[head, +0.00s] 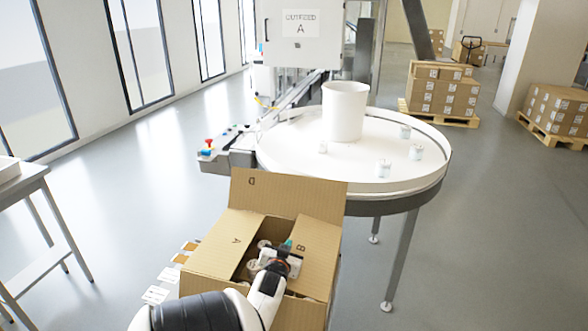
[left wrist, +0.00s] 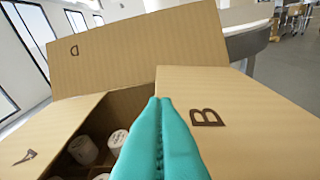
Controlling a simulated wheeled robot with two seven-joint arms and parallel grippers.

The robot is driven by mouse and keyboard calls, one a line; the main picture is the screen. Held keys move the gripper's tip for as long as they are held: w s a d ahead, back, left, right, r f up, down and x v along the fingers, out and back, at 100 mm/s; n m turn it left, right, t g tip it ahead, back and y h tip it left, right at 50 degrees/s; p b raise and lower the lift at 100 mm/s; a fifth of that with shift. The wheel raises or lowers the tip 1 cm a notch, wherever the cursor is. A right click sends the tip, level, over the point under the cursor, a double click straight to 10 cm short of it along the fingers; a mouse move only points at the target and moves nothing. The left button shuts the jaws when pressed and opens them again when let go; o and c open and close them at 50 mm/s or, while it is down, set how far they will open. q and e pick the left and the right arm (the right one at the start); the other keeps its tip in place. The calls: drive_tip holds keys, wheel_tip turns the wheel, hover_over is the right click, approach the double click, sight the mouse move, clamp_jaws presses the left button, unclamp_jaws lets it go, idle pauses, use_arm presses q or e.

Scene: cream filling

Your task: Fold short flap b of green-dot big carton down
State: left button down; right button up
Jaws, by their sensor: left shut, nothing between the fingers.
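The open brown big carton (head: 212,262) stands at the bottom middle of the head view; no green dot shows. Flap B (head: 315,245) is on its right and slants inward over the opening; it fills the right of the left wrist view (left wrist: 250,120). Flap A (head: 235,240) leans inward on the left. Flap D (head: 285,195) stands up at the back. White-lidded jars (left wrist: 83,150) show inside through the gap. My left gripper (head: 288,245) is shut and empty, its teal fingertips (left wrist: 160,100) beside flap B's inner edge; contact is unclear. My right gripper is out of view.
A round white table (head: 280,150) behind the carton carries a white bin (head: 345,112) and several small jars. A grey side table (head: 30,180) stands at the left. Loaded pallets (head: 440,92) are far right.

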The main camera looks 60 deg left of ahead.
use_arm(q)
drive_tip(key=shift+s+a+f+n, duration=0.1)
drive_tip(key=shift+f+n, duration=0.15)
drive_tip(key=shift+f, duration=0.25)
drive_tip(key=shift+s+a+f+n, duration=0.1)
drive_tip(key=shift+f+n, duration=0.15)
drive_tip(key=shift+f, duration=0.2)
drive_tip(key=shift+s+f+b, duration=0.1)
drive_tip(key=shift+f+b, duration=0.25)
drive_tip(key=shift+f, duration=0.45)
